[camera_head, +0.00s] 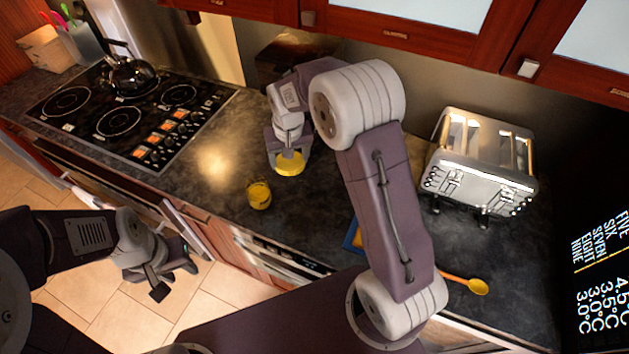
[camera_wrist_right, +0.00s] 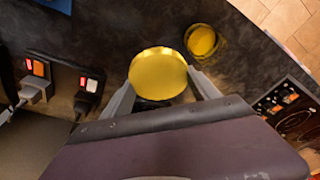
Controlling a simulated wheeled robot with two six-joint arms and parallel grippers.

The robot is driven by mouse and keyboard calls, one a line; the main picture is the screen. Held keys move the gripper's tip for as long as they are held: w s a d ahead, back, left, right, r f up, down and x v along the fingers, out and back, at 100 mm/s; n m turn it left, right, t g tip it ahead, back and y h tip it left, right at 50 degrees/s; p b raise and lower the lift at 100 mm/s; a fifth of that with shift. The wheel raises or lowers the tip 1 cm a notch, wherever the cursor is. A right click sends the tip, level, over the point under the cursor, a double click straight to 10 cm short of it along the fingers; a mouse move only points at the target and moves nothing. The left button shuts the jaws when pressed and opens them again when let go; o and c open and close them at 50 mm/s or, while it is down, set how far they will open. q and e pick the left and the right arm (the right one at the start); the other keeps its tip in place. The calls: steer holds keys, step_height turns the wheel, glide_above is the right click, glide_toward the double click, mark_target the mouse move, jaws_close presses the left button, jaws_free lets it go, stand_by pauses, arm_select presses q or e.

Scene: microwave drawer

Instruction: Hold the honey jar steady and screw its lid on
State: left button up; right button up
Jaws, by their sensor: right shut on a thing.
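The honey jar (camera_head: 259,195) is a small amber glass jar standing upright on the dark counter near its front edge. It also shows in the right wrist view (camera_wrist_right: 201,40), with its round top facing up. The lid (camera_head: 289,164) is a yellow disc. My right gripper (camera_head: 288,158) is shut on it, behind and to the right of the jar, apart from it. In the right wrist view the lid (camera_wrist_right: 158,75) sits between the two fingers. My left gripper (camera_head: 174,278) is open and empty, in front of the counter and left of the jar.
A black stove (camera_head: 130,112) with a kettle (camera_head: 132,76) is at the left. A silver toaster (camera_head: 480,163) stands at the right. A yellow spoon (camera_head: 477,287) and a blue thing (camera_head: 351,236) lie near the front edge, partly behind my right arm. Counter around the jar is clear.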

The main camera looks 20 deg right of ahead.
mark_target(259, 193)
steer(key=w+a+n+t, duration=0.1)
steer(key=w+a+n, duration=0.1)
steer(key=a, duration=0.8)
steer(key=shift+a+n+y, duration=0.3)
steer(key=shift+w, duration=0.2)
steer(key=shift+f, duration=2)
